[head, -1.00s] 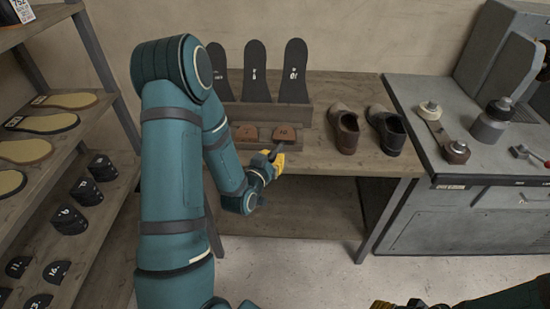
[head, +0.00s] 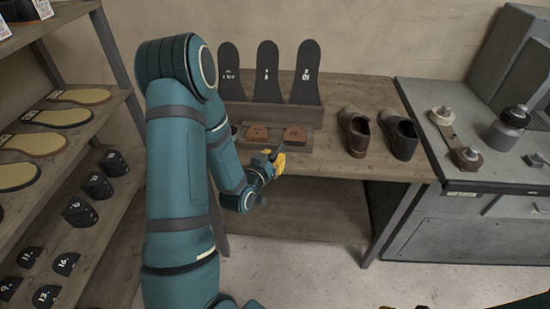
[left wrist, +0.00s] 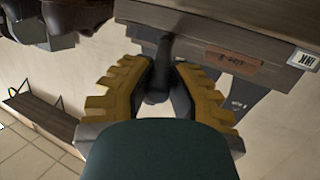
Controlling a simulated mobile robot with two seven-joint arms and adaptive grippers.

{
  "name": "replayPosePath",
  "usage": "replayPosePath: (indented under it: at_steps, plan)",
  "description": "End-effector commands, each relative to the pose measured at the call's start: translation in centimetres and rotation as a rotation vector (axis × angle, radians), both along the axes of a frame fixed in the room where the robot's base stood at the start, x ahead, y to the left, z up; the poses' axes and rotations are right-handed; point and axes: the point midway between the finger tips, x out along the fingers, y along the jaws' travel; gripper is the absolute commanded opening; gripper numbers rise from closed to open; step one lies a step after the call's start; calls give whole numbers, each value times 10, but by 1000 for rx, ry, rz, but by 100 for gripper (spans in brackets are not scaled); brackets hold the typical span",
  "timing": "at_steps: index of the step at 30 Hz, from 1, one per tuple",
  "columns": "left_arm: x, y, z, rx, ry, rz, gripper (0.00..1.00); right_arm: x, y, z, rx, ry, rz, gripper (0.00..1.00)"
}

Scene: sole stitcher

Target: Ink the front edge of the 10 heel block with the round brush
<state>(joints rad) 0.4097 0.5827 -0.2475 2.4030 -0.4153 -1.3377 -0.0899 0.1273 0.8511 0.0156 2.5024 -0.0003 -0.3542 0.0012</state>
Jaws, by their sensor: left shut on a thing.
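Two brown heel blocks sit side by side on the bench. The right heel block (head: 295,136) carries a mark that looks like 10; the left heel block (head: 257,132) has a mark I cannot read. My left gripper (head: 274,160) is in front of and below the right block, near the bench's front edge, apart from the block. In the left wrist view its yellow fingers are shut on a dark round handle (left wrist: 160,80), apparently the brush. The bristles are not clear. Only a sliver of my right gripper (head: 390,307) shows at the bottom edge.
The wooden bench (head: 345,172) holds a rack with dark sole templates (head: 268,72), a brown shoe (head: 354,132) and a black shoe (head: 398,135). A grey machine counter (head: 465,110) adjoins it at right. A shelf (head: 110,120) with soles and black blocks stands at left.

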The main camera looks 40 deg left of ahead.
Motion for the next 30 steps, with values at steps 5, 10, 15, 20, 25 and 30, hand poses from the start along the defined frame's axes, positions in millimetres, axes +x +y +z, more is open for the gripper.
replayPosePath:
  at_steps: [5,10,15,20,25,30]
  plan:
    - [0,0,0,0,-1,0,0,6,-1,0,-3,-14,-3,47]
    - [-12,-7,9,0,-1,-1,0,6,-1,1,-3,-14,-3,47]
    - [-23,-15,16,-1,0,-1,0,5,-1,3,-3,-13,-3,47]
    - [-34,-21,24,0,0,-1,0,4,-1,8,-2,-11,-2,47]
    - [-41,-26,31,-1,3,-1,0,3,0,20,-2,-7,-3,47]
    - [-44,-27,33,1,3,-2,0,3,0,36,-2,-7,-5,47]
